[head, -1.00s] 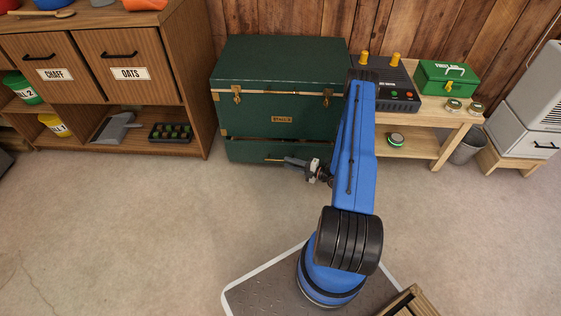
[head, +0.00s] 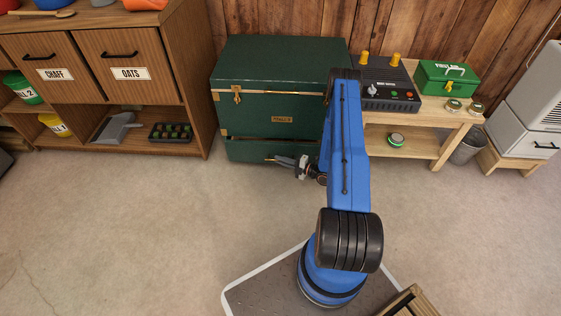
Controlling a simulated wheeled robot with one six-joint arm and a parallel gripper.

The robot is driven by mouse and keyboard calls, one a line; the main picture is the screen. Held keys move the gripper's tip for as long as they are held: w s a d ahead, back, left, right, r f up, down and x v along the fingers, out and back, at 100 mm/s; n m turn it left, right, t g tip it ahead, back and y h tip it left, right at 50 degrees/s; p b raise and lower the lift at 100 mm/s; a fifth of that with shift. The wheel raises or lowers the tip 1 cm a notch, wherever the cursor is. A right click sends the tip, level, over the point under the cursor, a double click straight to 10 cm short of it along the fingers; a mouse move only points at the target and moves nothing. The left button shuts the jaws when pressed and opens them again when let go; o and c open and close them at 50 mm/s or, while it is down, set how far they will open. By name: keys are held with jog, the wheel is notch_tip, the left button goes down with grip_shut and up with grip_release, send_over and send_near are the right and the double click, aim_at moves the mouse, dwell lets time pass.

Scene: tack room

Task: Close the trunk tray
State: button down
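The green trunk (head: 282,84) with brass fittings stands against the wall, its lid down. Its tray (head: 243,151) is the low green front at the trunk's bottom. A dark gap shows along the tray's top edge; how far out it stands is hard to tell. My gripper (head: 274,159) is low in front of the tray, pointing left, its tip over the middle of the tray front. Whether it touches the tray, and whether its fingers are open or shut, I cannot tell. My arm hides the trunk's right side and the tray's right end.
A wooden cabinet (head: 140,65) with chaff and oats bins stands close left of the trunk. A wooden bench (head: 425,118) with a black control box (head: 388,88) and a green first aid box (head: 447,77) stands right. The floor in front is clear at left.

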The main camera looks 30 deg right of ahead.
aim_at(284, 155)
jog(key=shift+w+d, duration=0.65)
jog(key=shift+w, duration=0.25)
jog(key=shift+w+d, duration=0.65)
jog(key=shift+w, duration=0.25)
jog(key=c, duration=1.8)
grip_release()
jog(key=shift+c, duration=0.2)
jog(key=v, duration=1.7)
jog(key=shift+s, duration=0.2)
jog(key=shift+s, duration=0.1)
